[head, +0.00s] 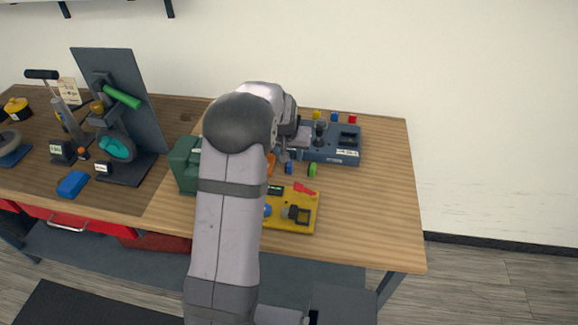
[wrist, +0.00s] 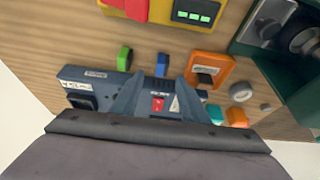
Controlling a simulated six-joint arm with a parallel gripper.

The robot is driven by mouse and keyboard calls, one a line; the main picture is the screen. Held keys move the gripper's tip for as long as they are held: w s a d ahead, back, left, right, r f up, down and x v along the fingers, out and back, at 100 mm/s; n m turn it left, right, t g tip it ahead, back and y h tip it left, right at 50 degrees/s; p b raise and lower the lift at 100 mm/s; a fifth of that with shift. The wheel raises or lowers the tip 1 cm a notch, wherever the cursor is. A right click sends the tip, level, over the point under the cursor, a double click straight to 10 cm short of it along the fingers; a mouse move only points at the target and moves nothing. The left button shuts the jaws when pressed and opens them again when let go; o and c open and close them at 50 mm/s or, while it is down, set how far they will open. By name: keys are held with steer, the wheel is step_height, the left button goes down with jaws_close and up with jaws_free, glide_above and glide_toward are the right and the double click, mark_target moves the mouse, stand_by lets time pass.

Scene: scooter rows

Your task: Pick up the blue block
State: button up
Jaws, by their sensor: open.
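A small blue block (head: 289,168) stands on the wooden bench in front of the blue-grey control box, beside a green piece. In the wrist view the blue block (wrist: 162,65) lies just beyond and roughly between my fingertips, apart from them. My gripper (wrist: 160,82) is open and empty, its two fingers over the box edge. In the head view my gripper (head: 284,156) is partly hidden behind my arm. Two other blue blocks show: a larger one (head: 73,184) at the left and a small one (head: 334,117) behind the control box.
The control box (head: 345,145) is under and behind my fingers. A green piece (wrist: 124,58) and an orange device (wrist: 208,69) flank the block. A yellow box (head: 300,222) stands in front, a green machine (head: 184,168) left. The bench's right end is clear.

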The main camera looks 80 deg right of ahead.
mark_target(288, 165)
steer(key=shift+f, duration=0.1)
steer(key=shift+p+x, duration=1.45)
steer(key=shift+x, duration=1.05)
steer(key=shift+w, duration=0.2)
steer(key=shift+c, duration=0.3)
jaws_close()
